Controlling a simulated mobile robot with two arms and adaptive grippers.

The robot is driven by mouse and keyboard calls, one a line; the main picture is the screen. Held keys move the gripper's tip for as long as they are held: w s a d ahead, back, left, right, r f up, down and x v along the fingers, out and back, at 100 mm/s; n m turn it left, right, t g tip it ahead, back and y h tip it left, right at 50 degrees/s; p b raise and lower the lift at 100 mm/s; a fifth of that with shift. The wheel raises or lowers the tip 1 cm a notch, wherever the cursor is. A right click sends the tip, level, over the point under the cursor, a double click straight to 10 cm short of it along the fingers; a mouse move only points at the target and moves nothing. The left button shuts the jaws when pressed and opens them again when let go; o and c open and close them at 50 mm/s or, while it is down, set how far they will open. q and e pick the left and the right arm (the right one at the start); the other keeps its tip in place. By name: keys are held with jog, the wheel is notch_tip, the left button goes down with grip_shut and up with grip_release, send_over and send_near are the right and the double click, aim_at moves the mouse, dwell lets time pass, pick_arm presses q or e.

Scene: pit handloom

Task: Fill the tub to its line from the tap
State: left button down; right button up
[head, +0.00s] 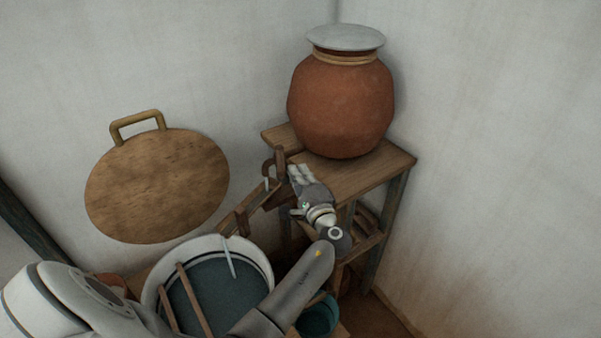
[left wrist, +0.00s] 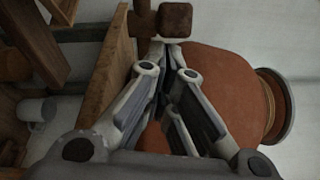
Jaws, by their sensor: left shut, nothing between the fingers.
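The white-rimmed tub (head: 258,256) stands at the lower middle of the head view, holding dark blue-green liquid. A dark line runs along its inner wall, and the liquid's surface looks close below it. A pale thin streak, like falling water, drops into the tub from a wooden chute (head: 236,222). Another pale streak shows under the brown tap (head: 269,167), beside the big clay pot (head: 342,105). My left gripper (head: 296,172) is shut and empty, close to the tap. In the left wrist view its fingertips (left wrist: 165,50) are just below the brown tap block (left wrist: 174,20); contact is unclear.
The lidded pot sits on a wooden stand (head: 375,172). Two wooden sticks (head: 194,300) lie across the tub. A round wooden lid (head: 157,185) leans on the wall behind. A teal pot (head: 318,318) stands right of the tub, partly behind my forearm. Walls close the corner.

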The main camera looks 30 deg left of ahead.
pick_arm(q)
jog(key=shift+s, duration=0.1)
jog(key=shift+s+a+m+t+h+p, duration=0.2)
jog(key=shift+s+a+m+t+h, duration=0.35)
jog(key=shift+s+m+t+h, duration=0.2)
jog(key=shift+s+a+m+t+h+p, duration=0.2)
jog(key=shift+s+a+m+t+h, duration=0.4)
jog(key=shift+s+t+h, duration=0.2)
jog(key=shift+w+f, duration=0.1)
